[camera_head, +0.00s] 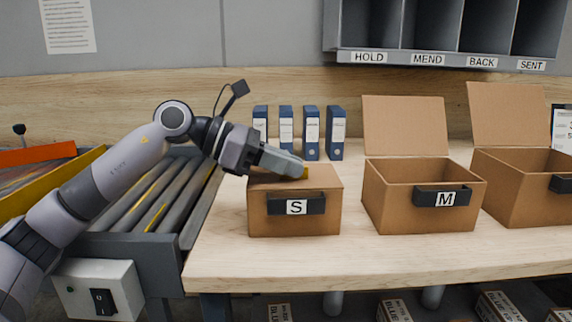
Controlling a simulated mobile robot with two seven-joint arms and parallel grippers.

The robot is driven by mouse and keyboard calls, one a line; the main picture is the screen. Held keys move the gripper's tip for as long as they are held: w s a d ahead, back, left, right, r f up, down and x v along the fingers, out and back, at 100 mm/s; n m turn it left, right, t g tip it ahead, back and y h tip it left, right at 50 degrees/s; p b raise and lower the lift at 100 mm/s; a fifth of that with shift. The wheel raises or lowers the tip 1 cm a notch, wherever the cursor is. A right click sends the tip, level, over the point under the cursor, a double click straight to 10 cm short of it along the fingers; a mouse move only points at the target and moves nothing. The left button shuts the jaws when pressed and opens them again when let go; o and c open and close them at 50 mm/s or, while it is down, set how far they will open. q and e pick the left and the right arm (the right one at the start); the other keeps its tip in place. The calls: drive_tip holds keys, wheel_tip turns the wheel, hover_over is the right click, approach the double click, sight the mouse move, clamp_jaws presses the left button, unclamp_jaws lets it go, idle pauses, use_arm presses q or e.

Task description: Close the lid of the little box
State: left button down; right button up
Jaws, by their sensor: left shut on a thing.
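The little box (262,221) is brown cardboard with a dark holder on its front that carries an "S" label. It stands near the left end of the wooden table. Its lid (322,182) looks down, lying about flat over the top; a small gap cannot be ruled out. My left gripper (303,172) reaches over the box from the left, low against the lid. Its jaws are shut on the lid, though the fingers hide the contact. A small yellow patch shows at the fingertips. My right gripper is not in view.
The "M" box (386,205) stands open to the right, its lid raised. Another open box (500,199) is beyond it. Blue binders (311,135) stand behind. A roller conveyor (150,205) adjoins the table's left. The table front (380,258) is clear.

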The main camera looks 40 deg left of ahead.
sight(251, 180)
use_arm(q)
drive_tip(key=c, duration=1.3)
unclamp_jaws()
drive_tip(key=shift+o, duration=0.2)
drive_tip(key=shift+s+a, duration=0.2)
drive_tip(key=shift+a, duration=0.05)
drive_tip(key=b+v, duration=0.1)
drive_tip(key=v, duration=0.4)
drive_tip(key=shift+s+a+r, duration=0.15)
drive_tip(key=shift+s+a, duration=0.1)
drive_tip(key=shift+a, duration=0.05)
drive_tip(key=shift+s+a+r, duration=0.2)
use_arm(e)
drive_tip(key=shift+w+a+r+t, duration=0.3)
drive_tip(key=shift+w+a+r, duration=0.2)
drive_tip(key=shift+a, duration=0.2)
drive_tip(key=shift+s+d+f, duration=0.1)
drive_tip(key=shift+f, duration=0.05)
